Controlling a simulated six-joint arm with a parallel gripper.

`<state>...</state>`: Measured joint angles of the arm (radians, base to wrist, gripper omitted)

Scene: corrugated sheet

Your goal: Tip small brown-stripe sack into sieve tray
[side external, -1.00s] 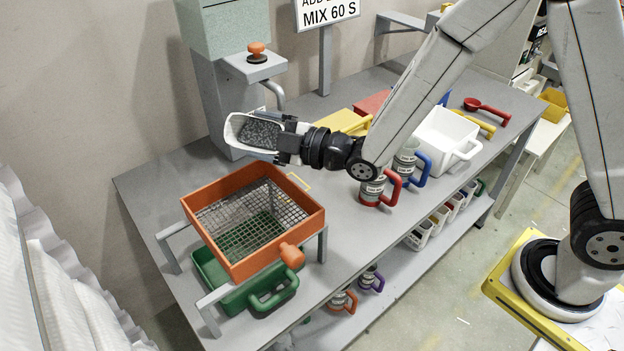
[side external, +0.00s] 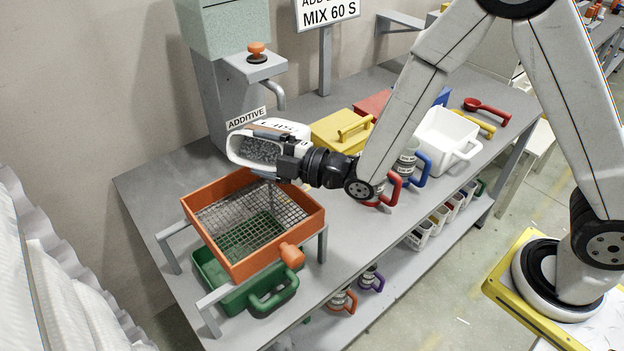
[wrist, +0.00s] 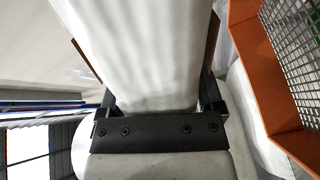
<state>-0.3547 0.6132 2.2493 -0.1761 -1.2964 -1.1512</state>
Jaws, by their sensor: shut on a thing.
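A small white sack (side external: 285,129) with a brown stripe is held sideways in my gripper (side external: 288,160). Its open mouth faces left and shows grey granular contents inside. My gripper is shut on the sack, just above and behind the far right corner of the sieve tray. The sieve tray (side external: 307,222) is orange with a wire mesh and an orange knob handle. The mesh looks empty. In the wrist view the sack (wrist: 145,50) fills the middle between the jaws (wrist: 160,108), and the sieve tray (wrist: 262,85) shows at the right.
A grey machine (side external: 222,95) and an "ADDITIVE" label (side external: 246,118) stand behind.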

